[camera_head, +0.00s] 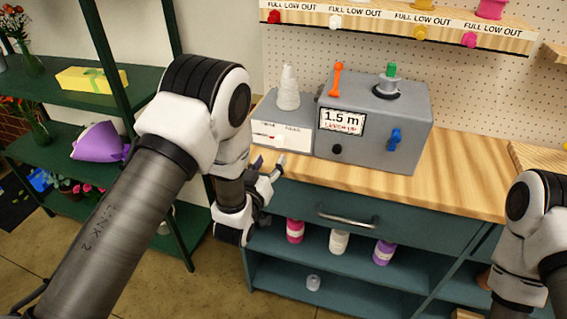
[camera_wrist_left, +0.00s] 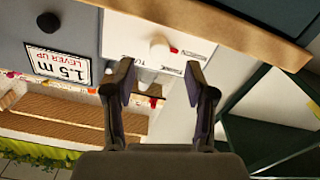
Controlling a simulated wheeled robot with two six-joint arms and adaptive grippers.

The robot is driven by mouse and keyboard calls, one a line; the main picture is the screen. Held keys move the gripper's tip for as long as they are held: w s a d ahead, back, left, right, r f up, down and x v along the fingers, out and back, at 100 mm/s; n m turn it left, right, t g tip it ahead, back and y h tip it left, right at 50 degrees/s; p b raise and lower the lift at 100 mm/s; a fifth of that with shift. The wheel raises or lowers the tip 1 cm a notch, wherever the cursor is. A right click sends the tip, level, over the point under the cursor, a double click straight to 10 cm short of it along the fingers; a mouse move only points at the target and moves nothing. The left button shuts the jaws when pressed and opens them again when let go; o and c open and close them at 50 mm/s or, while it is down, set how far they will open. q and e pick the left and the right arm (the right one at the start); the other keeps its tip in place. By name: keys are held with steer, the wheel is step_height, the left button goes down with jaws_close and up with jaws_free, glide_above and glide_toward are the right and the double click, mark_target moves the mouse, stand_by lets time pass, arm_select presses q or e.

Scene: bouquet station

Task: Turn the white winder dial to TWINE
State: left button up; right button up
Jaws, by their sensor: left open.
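The white dial (camera_wrist_left: 160,47) is a round knob on the white front panel (camera_head: 280,134) of the low grey unit. A red mark shows beside it, on its right in the left wrist view, where the panel is upside down. The printed labels are too small or partly hidden to read fully. My left gripper (camera_head: 270,164) is just in front of and below this panel, apart from it. In the left wrist view, its open, empty fingers (camera_wrist_left: 158,78) point toward the panel, with the dial ahead between them. My right gripper is out of view.
The grey machine (camera_head: 404,140) to the right has a display reading 1.5 m LEVER UP, an orange lever (camera_head: 336,80) and a blue knob (camera_head: 395,138). A white cone (camera_head: 288,90) stands on the low unit. The drawer handle (camera_head: 347,219) lies below. Wooden counter at right is clear.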

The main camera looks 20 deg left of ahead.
mark_target(277, 145)
arm_select(q)
steer(key=w, duration=0.2)
steer(key=w+p, duration=0.1)
steer(key=w, duration=0.3)
steer(key=shift+w+d+r, duration=0.1)
steer(key=shift+r, duration=0.2)
steer(key=shift+w+f, duration=0.2)
steer(key=shift+w, duration=0.1)
steer(key=shift+s+r, duration=0.1)
steer(key=shift+s, duration=0.1)
jaws_close()
